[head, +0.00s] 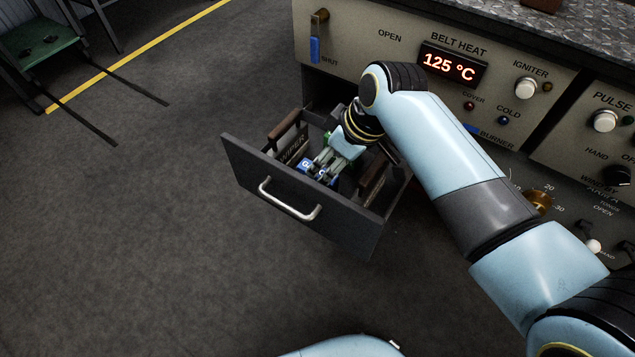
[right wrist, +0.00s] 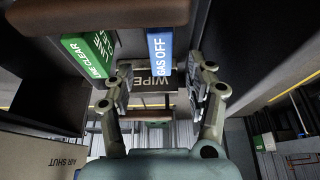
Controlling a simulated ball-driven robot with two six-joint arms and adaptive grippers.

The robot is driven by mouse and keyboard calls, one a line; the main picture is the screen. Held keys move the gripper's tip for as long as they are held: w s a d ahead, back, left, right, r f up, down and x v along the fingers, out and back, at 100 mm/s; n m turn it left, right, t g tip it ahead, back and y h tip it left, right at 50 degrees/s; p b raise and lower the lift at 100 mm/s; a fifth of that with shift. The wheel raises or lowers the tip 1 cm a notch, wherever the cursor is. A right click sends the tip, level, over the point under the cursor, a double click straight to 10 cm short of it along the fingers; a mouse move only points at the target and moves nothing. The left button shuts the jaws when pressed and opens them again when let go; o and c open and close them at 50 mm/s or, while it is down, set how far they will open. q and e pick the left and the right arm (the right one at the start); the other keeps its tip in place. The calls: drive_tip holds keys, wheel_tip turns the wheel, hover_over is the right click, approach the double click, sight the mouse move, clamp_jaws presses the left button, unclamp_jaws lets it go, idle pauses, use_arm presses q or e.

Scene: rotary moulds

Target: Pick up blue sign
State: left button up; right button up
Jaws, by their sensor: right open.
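The blue sign, lettered "GAS OFF" (right wrist: 158,48), shows in the right wrist view just beyond the gap between my right gripper's fingers. In the head view a small blue patch of it (head: 304,167) shows in the open drawer, mostly hidden by the gripper. My right gripper (head: 322,164) reaches down into the drawer. In the right wrist view its two fingers (right wrist: 158,92) are apart, with nothing gripped between them. My left gripper is not in view.
The grey drawer (head: 245,168) is pulled out from the control panel (head: 380,60). A green "LINE CLEAR" sign (right wrist: 90,53) stands left of the blue one. A brown "WIPER" piece (head: 293,150) lies inside too. The drawer walls are close around the gripper.

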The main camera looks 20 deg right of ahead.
sight(320, 172)
drive_tip(key=b+x, duration=0.2)
drive_tip(key=x, duration=0.4)
drive_tip(key=shift+w+a+f+b, duration=0.15)
drive_tip(key=shift+w+f+b, duration=0.05)
drive_tip(key=shift+f+b, duration=0.1)
drive_tip(key=shift+r, duration=0.1)
clamp_jaws()
